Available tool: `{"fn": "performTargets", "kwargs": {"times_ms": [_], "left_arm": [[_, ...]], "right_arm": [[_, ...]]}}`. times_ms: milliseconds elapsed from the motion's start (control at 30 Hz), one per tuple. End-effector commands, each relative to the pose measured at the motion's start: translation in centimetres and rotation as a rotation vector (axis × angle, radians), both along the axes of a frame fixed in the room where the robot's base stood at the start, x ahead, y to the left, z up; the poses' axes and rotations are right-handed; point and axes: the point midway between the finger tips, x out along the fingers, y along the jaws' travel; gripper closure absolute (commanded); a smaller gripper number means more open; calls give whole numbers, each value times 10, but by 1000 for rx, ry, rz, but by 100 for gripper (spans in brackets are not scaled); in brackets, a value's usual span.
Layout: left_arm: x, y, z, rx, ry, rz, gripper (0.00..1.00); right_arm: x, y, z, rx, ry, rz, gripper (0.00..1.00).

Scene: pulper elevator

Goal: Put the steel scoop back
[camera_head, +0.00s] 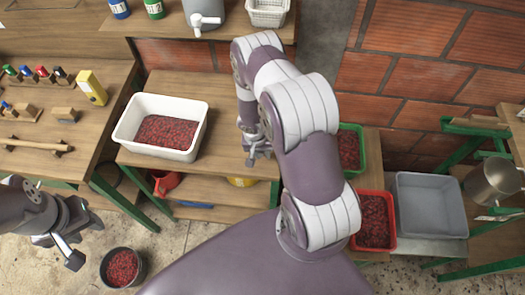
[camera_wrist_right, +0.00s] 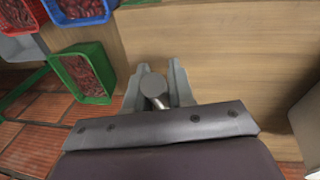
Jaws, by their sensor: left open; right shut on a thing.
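My right gripper (camera_head: 257,156) hangs over the wooden table right of the white tub; it also shows in the right wrist view (camera_wrist_right: 154,75). It is shut on a grey metal piece with a round end, which looks like the handle of the steel scoop (camera_wrist_right: 153,86). The scoop's bowl is hidden in both views. My left gripper (camera_head: 72,240) is open and empty at the lower left, over the floor near a dark bucket of red cherries (camera_head: 122,267).
A white tub (camera_head: 120,130) of red cherries stands on the table. Green (camera_head: 360,149), red (camera_head: 389,224) and empty grey (camera_head: 430,205) crates stand to the right. A steel pot (camera_head: 490,182) is at far right. A shelf below holds a red can (camera_head: 166,183). The table right of the tub looks clear.

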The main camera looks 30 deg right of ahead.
Motion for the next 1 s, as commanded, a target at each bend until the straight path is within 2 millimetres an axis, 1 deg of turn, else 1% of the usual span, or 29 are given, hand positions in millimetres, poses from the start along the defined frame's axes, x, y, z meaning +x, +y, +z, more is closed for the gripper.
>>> {"fn": "performTargets", "kwargs": {"times_ms": [33,67,100,133,400,467,533,567,667,800,900,1000], "left_arm": [[0,0,-3,0,0,0,57],[0,0,-3,0,0,0,57],[0,0,-2,0,0,0,57],[0,0,-2,0,0,0,57],[0,0,-1,0,0,0,57],[0,0,3,0,0,0,57],[0,0,-1,0,0,0,57],[0,0,-1,0,0,0,57],[0,0,-4,0,0,0,57],[0,0,-5,0,0,0,57],[0,0,-6,0,0,0,57],[0,0,-7,0,0,0,57]], "right_arm": [[0,0,-3,0,0,0,100],[0,0,-3,0,0,0,74],[0,0,-2,0,0,0,61],[0,0,-1,0,0,0,51],[0,0,-1,1,1,0,51],[0,0,3,1,1,0,51],[1,1,7,-1,-1,0,51],[1,2,12,-1,-1,0,51],[2,5,33,0,-3,2,51],[4,10,68,-1,-4,1,51],[4,14,90,-1,-3,0,51],[5,16,107,0,-2,1,51]]}}
